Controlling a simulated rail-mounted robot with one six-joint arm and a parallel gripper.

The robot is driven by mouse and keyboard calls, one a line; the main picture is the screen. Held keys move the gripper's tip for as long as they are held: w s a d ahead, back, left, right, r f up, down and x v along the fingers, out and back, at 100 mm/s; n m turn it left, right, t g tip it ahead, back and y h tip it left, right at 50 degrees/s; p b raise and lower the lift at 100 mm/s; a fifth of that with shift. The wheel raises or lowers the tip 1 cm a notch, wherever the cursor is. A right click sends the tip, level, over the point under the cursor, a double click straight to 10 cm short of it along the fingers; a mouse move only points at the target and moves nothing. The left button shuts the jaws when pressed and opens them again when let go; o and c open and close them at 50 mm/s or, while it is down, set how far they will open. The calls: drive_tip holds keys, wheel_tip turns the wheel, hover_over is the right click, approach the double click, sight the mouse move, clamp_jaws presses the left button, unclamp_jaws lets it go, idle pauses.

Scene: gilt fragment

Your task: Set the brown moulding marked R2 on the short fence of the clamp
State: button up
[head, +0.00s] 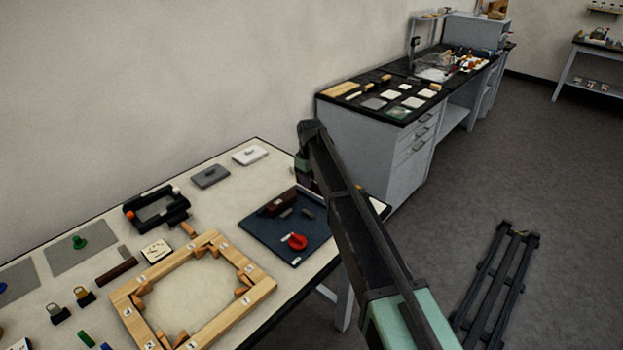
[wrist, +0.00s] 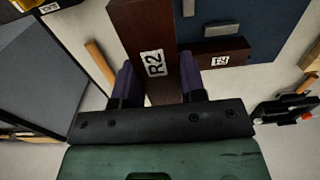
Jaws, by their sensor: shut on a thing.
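In the wrist view, my gripper (wrist: 155,85) is shut on the brown moulding marked R2 (wrist: 140,30), with a purple finger on each side. The white R2 label faces the camera, and the moulding's far end runs out of the picture top. In the head view, my gripper (head: 304,178) is above the table's right end, and my arm hides most of it and the moulding. The clamp (head: 133,226) is a black frame with an orange and a white knob, at the table's left back, well apart from my gripper. What seems to be the clamp shows at the right of the wrist view (wrist: 284,109).
A dark blue mat (head: 262,238) holds another brown moulding (head: 277,204) and a red object (head: 297,241). A pale wooden frame with numbered labels (head: 258,290) lies in front of the clamp. Grey (head: 210,177) and white (head: 250,155) plates lie along the back.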

sight(311, 209)
wheel_tip(311, 209, down, 8)
drive_tip(key=b, duration=0.7)
drive_tip(key=shift+r, duration=0.25)
drive_tip(key=shift+f+b, duration=0.45)
drive_tip(key=shift+s+d+f+b, duration=0.15)
drive_tip(key=shift+s+f+b, duration=0.2)
drive_tip(key=shift+s+b, duration=0.25)
drive_tip(key=o, duration=1)
drive_tip(key=shift+o, duration=0.2)
drive_tip(key=shift+w+r+p, duration=0.2)
drive_tip(key=shift+r+p, duration=0.25)
drive_tip(key=shift+p, duration=0.2)
drive_tip(key=shift+w+r+p, duration=0.2)
drive_tip(key=shift+r+p, duration=0.25)
drive_tip(key=shift+p, duration=0.15)
drive_tip(key=r+p, duration=1.1)
drive_tip(key=shift+w, duration=0.2)
drive_tip(key=shift+f, duration=0.1)
